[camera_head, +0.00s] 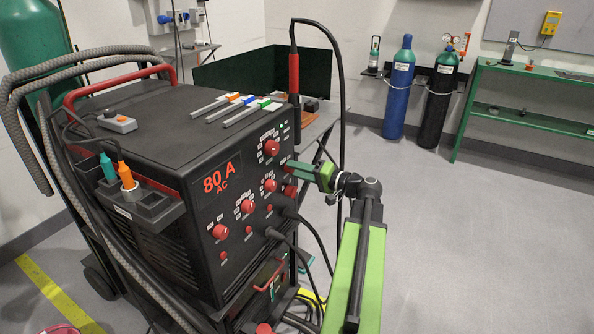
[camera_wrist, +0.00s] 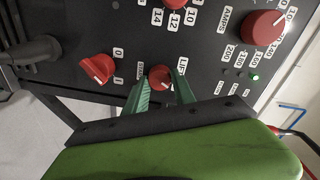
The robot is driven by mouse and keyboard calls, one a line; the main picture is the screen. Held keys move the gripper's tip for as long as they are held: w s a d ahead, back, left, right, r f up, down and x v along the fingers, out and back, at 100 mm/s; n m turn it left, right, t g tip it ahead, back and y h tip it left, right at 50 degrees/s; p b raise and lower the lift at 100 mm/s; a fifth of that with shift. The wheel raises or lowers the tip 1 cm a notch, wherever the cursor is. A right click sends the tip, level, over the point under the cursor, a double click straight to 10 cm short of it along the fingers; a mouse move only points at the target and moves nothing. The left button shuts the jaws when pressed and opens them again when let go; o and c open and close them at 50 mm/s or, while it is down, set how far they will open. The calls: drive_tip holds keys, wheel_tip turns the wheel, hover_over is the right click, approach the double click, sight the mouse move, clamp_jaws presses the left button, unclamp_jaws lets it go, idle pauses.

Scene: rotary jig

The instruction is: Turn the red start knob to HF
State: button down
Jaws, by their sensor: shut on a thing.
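The red start knob (camera_wrist: 160,77) shows in the wrist view as a small red dial on the machine's dark front panel. My gripper (camera_wrist: 160,82) has its green fingers on either side of this knob and is shut on it. A label reading LIFT (camera_wrist: 183,66) stands to its right, partly hidden by a finger.
The welding machine (camera_head: 140,135) has several other red knobs close by, including the amps knob (camera_wrist: 266,27) and a 0-marked knob (camera_wrist: 97,68). Cables hang below my gripper. A torch (camera_head: 294,73) stands behind. The floor to the right is clear.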

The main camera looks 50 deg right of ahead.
idle(0.4)
drive_tip(key=c, duration=1)
unclamp_jaws()
drive_tip(key=shift+c, duration=0.2)
drive_tip(key=f+v, duration=0.1)
drive_tip(key=v, duration=1.6)
drive_tip(key=shift+s+r+p, duration=0.2)
drive_tip(key=shift+r+p, duration=0.2)
drive_tip(key=shift+r, duration=0.05)
drive_tip(key=shift+d, duration=0.1)
